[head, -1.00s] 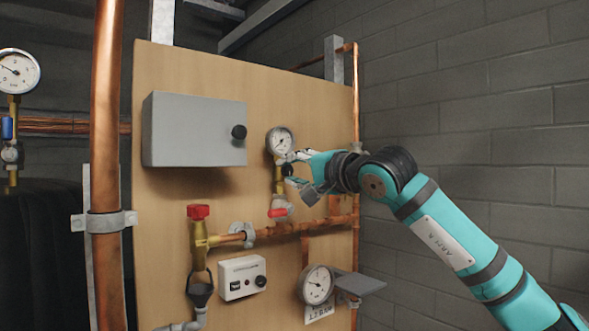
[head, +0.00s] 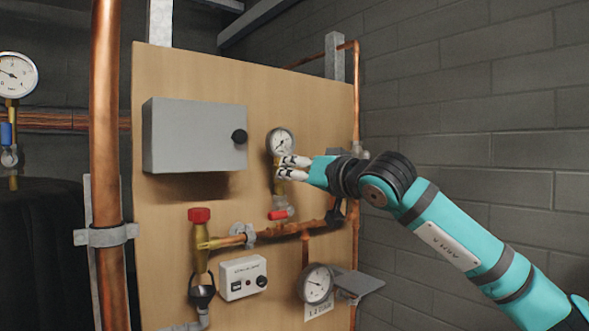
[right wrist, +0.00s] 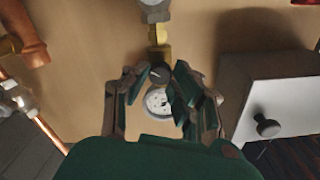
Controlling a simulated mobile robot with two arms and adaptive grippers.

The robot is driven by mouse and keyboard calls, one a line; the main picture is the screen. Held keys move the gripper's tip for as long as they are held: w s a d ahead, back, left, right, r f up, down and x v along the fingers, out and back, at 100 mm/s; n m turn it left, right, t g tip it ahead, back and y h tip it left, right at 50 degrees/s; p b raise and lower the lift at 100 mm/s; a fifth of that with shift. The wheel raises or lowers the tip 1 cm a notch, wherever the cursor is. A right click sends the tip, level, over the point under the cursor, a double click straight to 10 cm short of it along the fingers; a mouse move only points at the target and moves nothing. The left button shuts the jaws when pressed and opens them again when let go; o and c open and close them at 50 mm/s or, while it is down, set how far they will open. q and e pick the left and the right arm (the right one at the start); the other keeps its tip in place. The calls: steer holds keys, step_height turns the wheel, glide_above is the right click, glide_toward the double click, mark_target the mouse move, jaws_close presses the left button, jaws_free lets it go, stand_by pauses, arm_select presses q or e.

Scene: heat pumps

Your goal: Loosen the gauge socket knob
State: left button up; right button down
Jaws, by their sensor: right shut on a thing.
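The gauge (head: 281,142), with a round white dial, stands on a brass fitting on the wooden board. In the right wrist view it appears inverted, with its dial (right wrist: 158,102) between and beyond my fingers. The small black socket knob (right wrist: 160,74) is on the brass stem beside the dial, between my fingertips. My right gripper (head: 283,168) comes from the right, just below the dial, and is shut on the knob. Its fingers hide the knob in the head view. The right gripper (right wrist: 161,75) also shows in the wrist view. My left gripper is not in view.
A grey box (head: 195,135) with a black knob is left of the gauge. A red handle (head: 277,214), copper pipes and a lower gauge (head: 316,284) are below. A thick vertical copper pipe (head: 104,150) stands at left. Open space lies before the block wall.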

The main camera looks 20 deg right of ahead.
steer(key=n, duration=0.3)
steer(key=n+p, duration=0.1)
steer(key=n, duration=0.1)
steer(key=shift+a+f+n+p, duration=0.1)
steer(key=shift+f+n+p, duration=0.1)
steer(key=shift+n+p, duration=0.15)
steer(key=shift+f, duration=0.1)
stand_by(0.4)
steer(key=c, duration=1.1)
jaws_free()
steer(key=shift+r, duration=0.2)
steer(key=v, duration=1.2)
